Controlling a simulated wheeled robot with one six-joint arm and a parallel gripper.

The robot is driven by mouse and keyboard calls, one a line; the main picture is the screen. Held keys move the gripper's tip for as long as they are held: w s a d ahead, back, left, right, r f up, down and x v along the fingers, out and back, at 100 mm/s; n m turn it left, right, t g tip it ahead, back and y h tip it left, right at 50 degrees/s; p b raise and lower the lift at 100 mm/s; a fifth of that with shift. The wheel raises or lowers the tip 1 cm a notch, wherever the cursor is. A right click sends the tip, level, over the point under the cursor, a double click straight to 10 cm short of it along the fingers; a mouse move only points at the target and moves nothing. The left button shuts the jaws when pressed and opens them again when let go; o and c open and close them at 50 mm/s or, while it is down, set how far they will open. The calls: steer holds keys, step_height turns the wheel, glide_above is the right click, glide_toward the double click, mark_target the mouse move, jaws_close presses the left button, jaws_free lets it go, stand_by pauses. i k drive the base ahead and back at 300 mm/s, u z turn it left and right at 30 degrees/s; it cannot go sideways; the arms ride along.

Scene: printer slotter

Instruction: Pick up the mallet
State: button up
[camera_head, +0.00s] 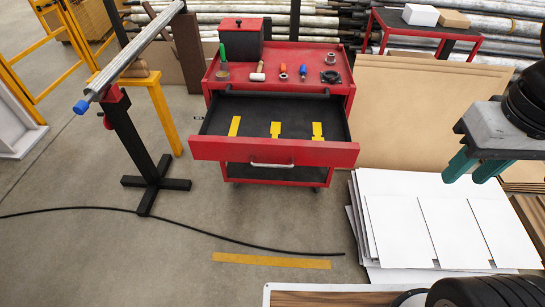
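A small mallet-like tool (258,72) with a pale head and a slim handle lies on top of the red tool cart (275,153), left of the middle. It is small in this view, so its details are hard to tell. My gripper (473,172) is at the right edge of the view, far from the cart, with its two teal fingers apart and nothing between them. The cart's drawer (290,115) is pulled open and shows yellow shapes on its black floor.
On the cart top are a red-lidded box (240,40), a green-handled tool (222,58), an orange-handled tool (283,72), a blue item (303,70) and a black flange (330,76). White panels (400,230) lie at right. A black stand (140,140) holds a pipe at left.

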mark_target(258, 76)
steer(key=k, duration=0.5)
steer(key=u, duration=0.65)
steer(key=i, duration=1.95)
steer(key=z, duration=0.7)
